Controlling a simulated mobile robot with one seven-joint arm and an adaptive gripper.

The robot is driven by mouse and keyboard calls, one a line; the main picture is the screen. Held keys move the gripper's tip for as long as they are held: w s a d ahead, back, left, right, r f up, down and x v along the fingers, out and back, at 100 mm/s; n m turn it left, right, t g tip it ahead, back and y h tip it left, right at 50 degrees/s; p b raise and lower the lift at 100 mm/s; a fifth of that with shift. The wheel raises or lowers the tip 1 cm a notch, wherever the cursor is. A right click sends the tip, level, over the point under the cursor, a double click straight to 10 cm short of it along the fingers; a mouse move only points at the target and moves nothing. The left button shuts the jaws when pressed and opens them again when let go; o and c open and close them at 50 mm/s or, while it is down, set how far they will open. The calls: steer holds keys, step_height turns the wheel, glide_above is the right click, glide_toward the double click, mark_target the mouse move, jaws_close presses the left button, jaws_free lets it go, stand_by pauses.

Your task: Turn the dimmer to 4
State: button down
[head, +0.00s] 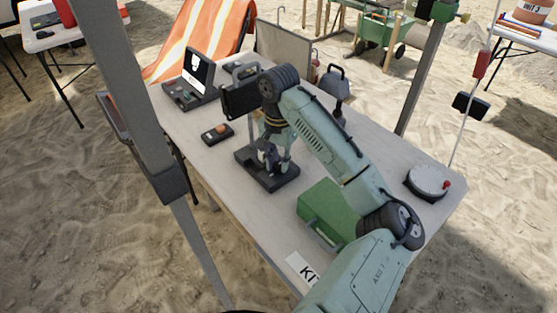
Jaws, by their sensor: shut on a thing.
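My gripper (271,163) points down over a dark, flat base (284,183) near the middle of the table. Its fingers are shut low at this base, on what appears to be the dimmer's knob. The fingers and arm hide the knob, so its scale and setting cannot be read.
A small black box with an orange top (217,133) lies to the left. A dark case with a lit screen (195,78) stands at the far left. A green box (322,208) is close under my arm. A round white device (428,181) sits at the right edge.

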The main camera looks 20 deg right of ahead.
mark_target(278, 165)
steer(key=shift+m, duration=0.6)
steer(key=c, duration=1.4)
jaws_free()
steer(key=shift+o, duration=0.2)
steer(key=shift+r, duration=0.1)
step_height(278, 165, up, 12)
